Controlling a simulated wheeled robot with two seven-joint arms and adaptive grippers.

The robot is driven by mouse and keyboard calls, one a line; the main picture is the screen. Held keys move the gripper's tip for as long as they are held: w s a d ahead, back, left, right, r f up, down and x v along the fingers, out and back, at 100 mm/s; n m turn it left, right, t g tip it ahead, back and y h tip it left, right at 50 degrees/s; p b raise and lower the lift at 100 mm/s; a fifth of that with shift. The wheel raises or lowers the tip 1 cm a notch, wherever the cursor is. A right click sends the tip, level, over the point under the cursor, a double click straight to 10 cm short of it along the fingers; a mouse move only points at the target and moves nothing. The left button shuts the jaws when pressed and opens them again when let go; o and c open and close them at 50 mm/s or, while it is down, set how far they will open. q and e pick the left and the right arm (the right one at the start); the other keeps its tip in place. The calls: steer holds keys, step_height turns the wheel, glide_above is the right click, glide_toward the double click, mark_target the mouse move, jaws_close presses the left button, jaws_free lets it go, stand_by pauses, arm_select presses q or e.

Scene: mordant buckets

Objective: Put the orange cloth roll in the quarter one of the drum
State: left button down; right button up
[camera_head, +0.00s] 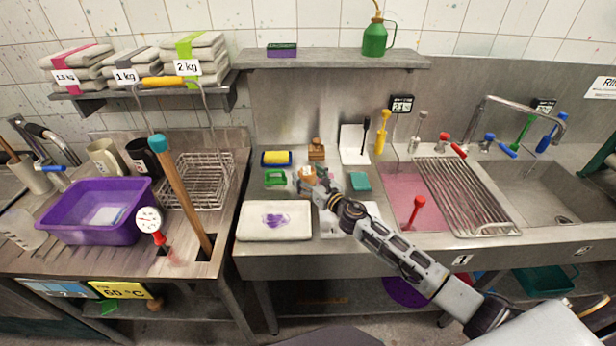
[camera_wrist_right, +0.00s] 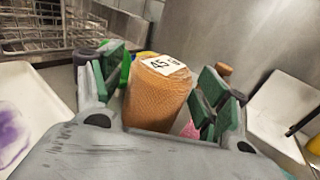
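The orange cloth roll (camera_wrist_right: 155,103) has a woven surface and a white "45" tag on its end. In the head view the roll (camera_head: 307,174) is on the steel counter behind the white tray. My right gripper (camera_head: 320,186) reaches it from the right. In the right wrist view the green-padded fingers (camera_wrist_right: 160,88) stand open on both sides of the roll, with small gaps showing; the lower roll is hidden by the gripper body. I cannot make out a drum with quarters in either view. My left gripper is not in view.
A white tray (camera_head: 274,232) with a purple stain lies in front of the roll. A green object (camera_head: 274,178), a yellow sponge (camera_head: 277,158) and a teal block (camera_head: 359,181) lie close by. A wire basket (camera_head: 196,186) and purple tub (camera_head: 85,232) are left; sinks are right.

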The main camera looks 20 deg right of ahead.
steer(key=shift+r, duration=0.15)
steer(key=shift+b+v, duration=0.85)
steer(key=shift+v, duration=5.15)
steer(key=shift+o, duration=0.4)
steer(key=shift+r, duration=0.1)
